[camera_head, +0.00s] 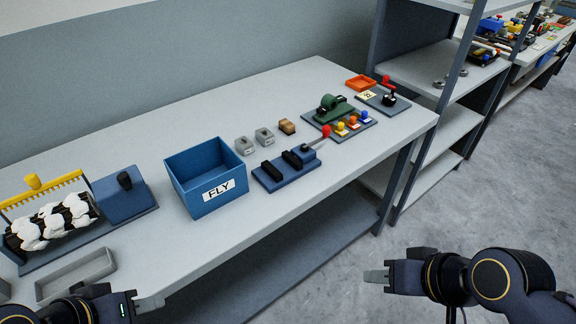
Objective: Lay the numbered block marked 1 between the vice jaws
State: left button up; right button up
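The vice (284,168) lies on the bench as a blue plate with two black jaws and a gap between them. My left gripper (150,304) is at the bench's front edge, lower left, far from the blocks. My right gripper (376,276) is in front of the bench, over the floor. Neither shows anything held; their finger openings are unclear.
A blue bin labelled FLY (205,190) stands left of the vice. A machine with a yellow comb (48,215) and a grey tray (76,276) are further left. A green device with coloured knobs (338,115) and an orange tray (361,83) are right. Shelves (430,75) stand beyond.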

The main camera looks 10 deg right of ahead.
aim_at(263, 135)
jog(key=i+l, duration=0.15)
jog(key=l, duration=0.25)
jog(key=i+l, duration=0.15)
jog(key=l, duration=0.2)
jog(key=i+l+u, duration=0.1)
jog(key=l+u, duration=0.35)
jog(key=i+l+u, duration=0.1)
jog(key=l+u, duration=0.75)
jog(key=i+u, duration=0.15)
jog(key=u, duration=0.2)
jog(key=i+l+u, duration=0.1)
jog(key=u, duration=0.25)
jog(key=i+l+u, duration=0.15)
jog(key=u, duration=0.2)
